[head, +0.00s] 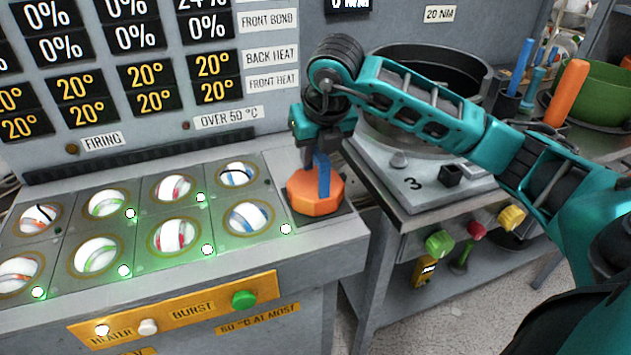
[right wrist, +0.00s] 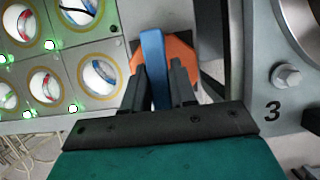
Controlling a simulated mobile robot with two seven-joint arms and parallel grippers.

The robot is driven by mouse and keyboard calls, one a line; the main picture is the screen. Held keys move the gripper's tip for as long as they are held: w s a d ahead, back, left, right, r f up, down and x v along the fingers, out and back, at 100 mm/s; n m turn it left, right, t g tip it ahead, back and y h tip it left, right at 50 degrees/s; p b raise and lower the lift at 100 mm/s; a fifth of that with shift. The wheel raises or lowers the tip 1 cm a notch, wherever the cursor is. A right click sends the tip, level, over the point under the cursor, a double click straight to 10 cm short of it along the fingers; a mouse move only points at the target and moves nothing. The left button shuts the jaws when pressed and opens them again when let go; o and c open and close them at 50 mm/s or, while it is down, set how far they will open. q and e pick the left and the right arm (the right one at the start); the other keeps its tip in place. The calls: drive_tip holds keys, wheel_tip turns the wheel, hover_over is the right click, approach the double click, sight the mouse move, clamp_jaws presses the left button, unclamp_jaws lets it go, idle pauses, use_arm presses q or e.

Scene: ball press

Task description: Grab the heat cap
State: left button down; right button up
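The heat cap (head: 316,197) is an orange, many-sided block with an upright blue handle (head: 322,173). It sits on a dark patch at the right end of the grey press panel. My right gripper (head: 321,153) is directly above it, pointing down. In the right wrist view the two dark fingers (right wrist: 159,85) stand on either side of the blue handle (right wrist: 153,62), close to it. The orange body (right wrist: 181,55) shows beyond the fingers. Whether the fingers touch the handle is not clear. My left gripper is out of view.
Two rows of round sockets with balls (head: 172,235) lie left of the cap, lit by green lamps. A metal pot (head: 470,75) stands on the station marked 3 at the right. A display wall (head: 150,60) rises behind. A green bowl (head: 600,95) is at far right.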

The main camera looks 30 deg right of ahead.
clamp_jaws()
drive_tip(key=shift+r, duration=0.15)
idle(0.8)
